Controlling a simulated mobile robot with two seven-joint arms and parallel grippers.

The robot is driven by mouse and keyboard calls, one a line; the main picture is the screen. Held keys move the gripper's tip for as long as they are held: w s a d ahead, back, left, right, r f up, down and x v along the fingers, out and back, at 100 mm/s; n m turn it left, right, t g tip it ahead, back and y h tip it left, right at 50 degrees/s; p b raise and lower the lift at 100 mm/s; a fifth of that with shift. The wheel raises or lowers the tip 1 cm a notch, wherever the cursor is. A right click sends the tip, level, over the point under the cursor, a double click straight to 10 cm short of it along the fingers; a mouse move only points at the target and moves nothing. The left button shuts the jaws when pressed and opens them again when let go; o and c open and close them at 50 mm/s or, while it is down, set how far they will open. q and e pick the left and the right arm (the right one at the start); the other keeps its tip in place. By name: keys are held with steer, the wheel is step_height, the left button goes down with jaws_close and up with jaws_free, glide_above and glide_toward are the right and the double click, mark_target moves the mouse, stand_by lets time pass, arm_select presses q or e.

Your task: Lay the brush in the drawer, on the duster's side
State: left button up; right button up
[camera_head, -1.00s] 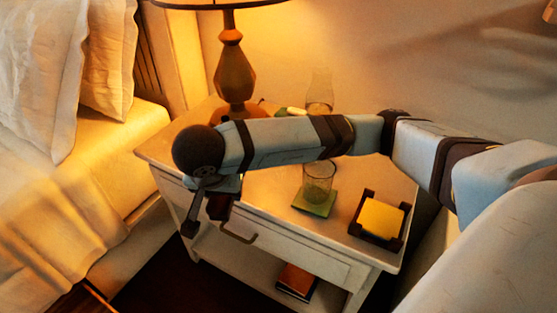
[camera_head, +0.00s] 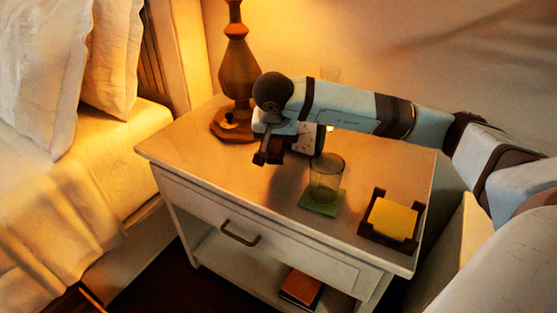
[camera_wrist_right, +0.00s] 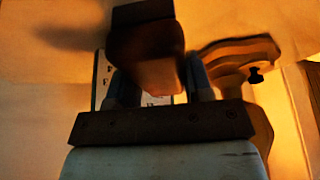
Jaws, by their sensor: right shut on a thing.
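My right gripper (camera_head: 272,155) is above the back left part of the nightstand top, just to the right of the lamp base. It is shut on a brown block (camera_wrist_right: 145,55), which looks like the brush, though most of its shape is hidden. A pale, dark-dotted piece (camera_head: 308,138) shows beside the gripper; I cannot tell whether it belongs to the held thing. The drawer (camera_head: 285,248) in the nightstand's front is shut, with a dark handle (camera_head: 239,233). No duster is visible. My left gripper is out of view.
A clear glass (camera_head: 326,180) stands on a green coaster (camera_head: 318,205). To its right, a dark tray (camera_head: 362,225) holds yellow notes (camera_head: 392,220). The lamp (camera_head: 237,70) stands at the back left. The front left of the nightstand top (camera_head: 215,165) is clear. A book (camera_head: 300,287) lies on the lower shelf.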

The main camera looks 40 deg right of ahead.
mark_target(279, 167)
steer(key=shift+f+b, duration=0.3)
steer(key=shift+f, duration=0.35)
step_height(279, 167, down, 4)
steer(key=shift+d+f+b, duration=0.1)
steer(key=shift+d+b, duration=0.05)
steer(key=shift+b, duration=1.05)
steer(key=shift+w, duration=0.1)
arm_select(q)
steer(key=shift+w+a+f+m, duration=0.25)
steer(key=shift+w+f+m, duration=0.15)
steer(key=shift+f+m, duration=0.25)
arm_select(e)
steer(key=shift+r, duration=0.25)
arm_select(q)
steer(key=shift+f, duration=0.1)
arm_select(e)
steer(key=shift+f, duration=0.1)
steer(key=o, duration=0.5)
steer(key=shift+f, duration=0.1)
steer(key=o, duration=0.5)
steer(key=shift+c, duration=0.2)
